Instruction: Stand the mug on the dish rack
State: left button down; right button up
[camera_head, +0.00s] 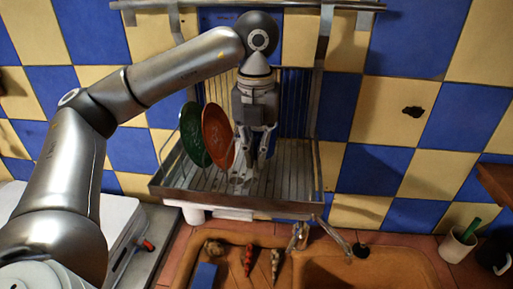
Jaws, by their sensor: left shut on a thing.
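The metal dish rack (290,207) hangs on the tiled wall, with a green plate (192,136) and an orange plate (214,133) upright in its left part. My left gripper (250,168) points down over the rack, just right of the orange plate. It is shut on a small greyish thing (239,180), seemingly the mug, low between the fingers at the rack's wires. Its outline is hard to make out against the metal, so I cannot tell whether it touches the rack. My right gripper is not in view.
A sink (352,266) with a tap (334,236) lies below the rack. A white cup (456,247) with a green item and a dark mug (494,252) stand at the right. The rack's right part is clear.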

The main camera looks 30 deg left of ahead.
pick_arm(q)
jog(key=shift+f, duration=0.1)
jog(key=c, duration=2)
grip_release()
jog(key=shift+d+f, duration=0.1)
jog(key=shift+c, duration=0.2)
jog(key=o, duration=0.4)
jog(key=shift+o, duration=0.2)
notch_tip(320, 180, up, 3)
jog(key=shift+r+b, duration=0.2)
jog(key=shift+b, duration=0.5)
notch_tip(320, 180, up, 9)
jog(key=p, duration=0.2)
